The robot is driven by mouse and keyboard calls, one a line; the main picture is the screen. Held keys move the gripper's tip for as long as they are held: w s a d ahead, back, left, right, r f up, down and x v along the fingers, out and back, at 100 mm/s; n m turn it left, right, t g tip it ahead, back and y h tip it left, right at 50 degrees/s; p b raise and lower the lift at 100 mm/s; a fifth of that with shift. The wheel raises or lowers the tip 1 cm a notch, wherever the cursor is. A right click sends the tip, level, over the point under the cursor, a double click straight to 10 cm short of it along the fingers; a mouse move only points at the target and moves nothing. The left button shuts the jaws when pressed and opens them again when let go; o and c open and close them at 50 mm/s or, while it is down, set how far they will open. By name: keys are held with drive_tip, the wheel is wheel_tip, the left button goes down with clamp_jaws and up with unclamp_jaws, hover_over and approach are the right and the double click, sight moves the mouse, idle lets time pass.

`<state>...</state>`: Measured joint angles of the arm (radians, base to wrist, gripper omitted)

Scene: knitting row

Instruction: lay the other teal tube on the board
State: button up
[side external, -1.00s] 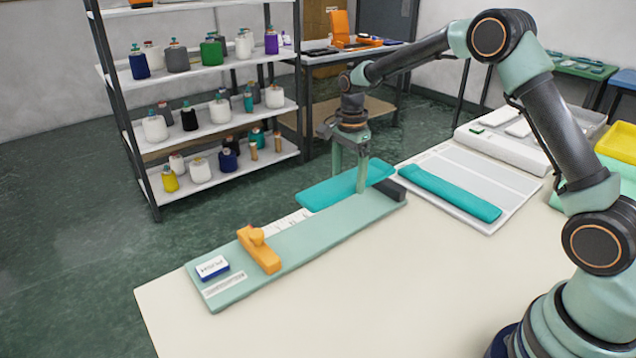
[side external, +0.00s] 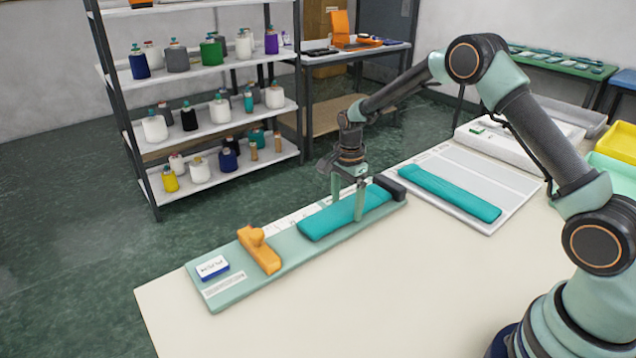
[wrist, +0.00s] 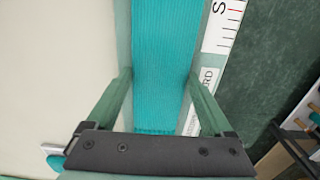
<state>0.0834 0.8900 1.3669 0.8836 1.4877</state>
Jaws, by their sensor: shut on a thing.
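My gripper (side external: 347,209) is shut on a ribbed teal tube (side external: 318,219), with one finger on each long side. The tube lies lengthwise over the far half of the pale green board (side external: 292,258); I cannot tell whether it rests fully on it. In the wrist view the tube (wrist: 165,55) runs straight between my fingers, beside the white ruler strip (wrist: 225,25). A second teal tube (side external: 448,192) lies on the striped grey-white panel (side external: 497,172) to the right, apart from my gripper.
An orange slider (side external: 259,252) and a blue-and-white block (side external: 212,266) sit on the board's near end. A black block (side external: 389,187) stands at its far end. The cream table is clear in front. Yellow bin (side external: 616,143) at right; shelves of yarn cones (side external: 211,115) behind.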

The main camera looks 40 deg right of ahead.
sight(347, 207)
drive_tip(key=o, duration=1.1)
drive_tip(key=shift+f, duration=0.1)
drive_tip(key=shift+c, duration=0.2)
drive_tip(key=s+a+r+n+t, duration=0.1)
drive_tip(key=s+r+n, duration=0.1)
drive_tip(key=r, duration=0.8)
drive_tip(key=s+r+n, duration=0.2)
drive_tip(key=s+r, duration=0.1)
drive_tip(key=r, duration=0.7)
drive_tip(key=s+a+r+n+t, duration=0.1)
drive_tip(key=s+n+t, duration=0.1)
drive_tip(key=s+n, duration=0.5)
drive_tip(key=s+a+r+n+t, duration=0.2)
drive_tip(key=s+n, duration=0.5)
drive_tip(key=s, duration=0.2)
drive_tip(key=shift+s+t, duration=0.3)
drive_tip(key=shift+s, duration=0.1)
drive_tip(key=shift+a+r, duration=0.1)
